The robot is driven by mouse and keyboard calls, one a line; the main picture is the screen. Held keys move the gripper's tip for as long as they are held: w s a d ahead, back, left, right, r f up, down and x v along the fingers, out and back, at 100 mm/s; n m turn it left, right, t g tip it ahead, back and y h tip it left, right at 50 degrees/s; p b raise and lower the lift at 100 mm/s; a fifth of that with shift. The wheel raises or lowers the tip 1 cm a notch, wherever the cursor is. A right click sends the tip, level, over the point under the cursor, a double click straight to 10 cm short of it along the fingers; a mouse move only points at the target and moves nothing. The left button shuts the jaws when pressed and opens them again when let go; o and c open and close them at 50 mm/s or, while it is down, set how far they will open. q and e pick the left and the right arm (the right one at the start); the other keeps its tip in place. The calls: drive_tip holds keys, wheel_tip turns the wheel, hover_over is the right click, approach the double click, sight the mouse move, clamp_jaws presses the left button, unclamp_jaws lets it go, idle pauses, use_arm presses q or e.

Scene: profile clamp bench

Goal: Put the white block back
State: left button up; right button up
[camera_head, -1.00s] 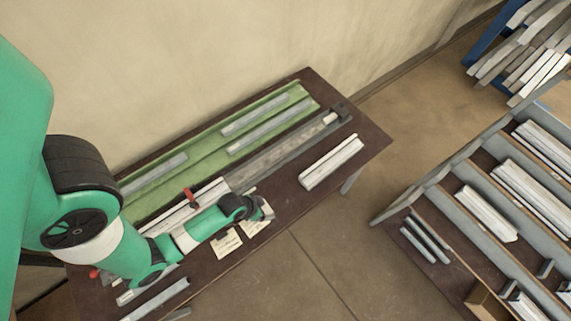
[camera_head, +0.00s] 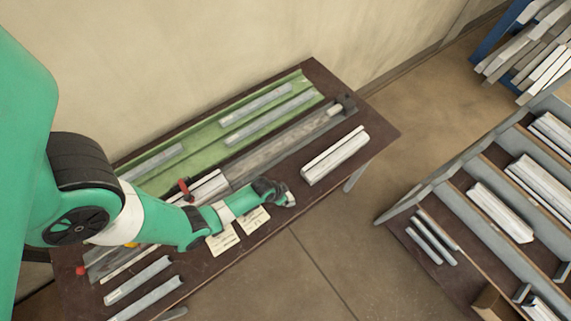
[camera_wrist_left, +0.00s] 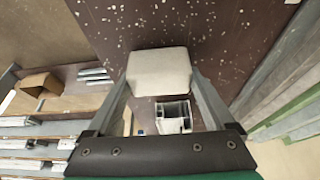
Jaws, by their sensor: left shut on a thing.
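The white block (camera_wrist_left: 160,72) sits between the two fingers in the left wrist view, touched on both sides. My left gripper (camera_head: 288,200) is shut on it, over the bench's front part, right of the paper cards. In the head view I cannot clearly make out the block at the fingertips. A white profile's hollow end (camera_wrist_left: 173,117) shows below the block in the wrist view. In the head view, white profiles (camera_head: 335,155) lie on the bench (camera_head: 375,140) right of my gripper. My right gripper is in neither view.
A clamp with a red handle (camera_head: 184,187) stands left of centre. A green tray (camera_head: 200,150) with grey bars lies along the back. Paper cards (camera_head: 222,240) lie near the front edge. A shelf rack (camera_head: 400,208) with profiles stands at right, across open floor.

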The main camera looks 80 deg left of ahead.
use_arm(q)
drive_tip(key=shift+f, duration=0.1)
drive_tip(key=o, duration=1.2)
drive_tip(key=shift+s+r, duration=0.15)
drive_tip(key=shift+r, duration=0.35)
drive_tip(key=p+v, duration=0.8)
drive_tip(key=v, duration=0.3)
drive_tip(key=shift+s+d+r, duration=0.1)
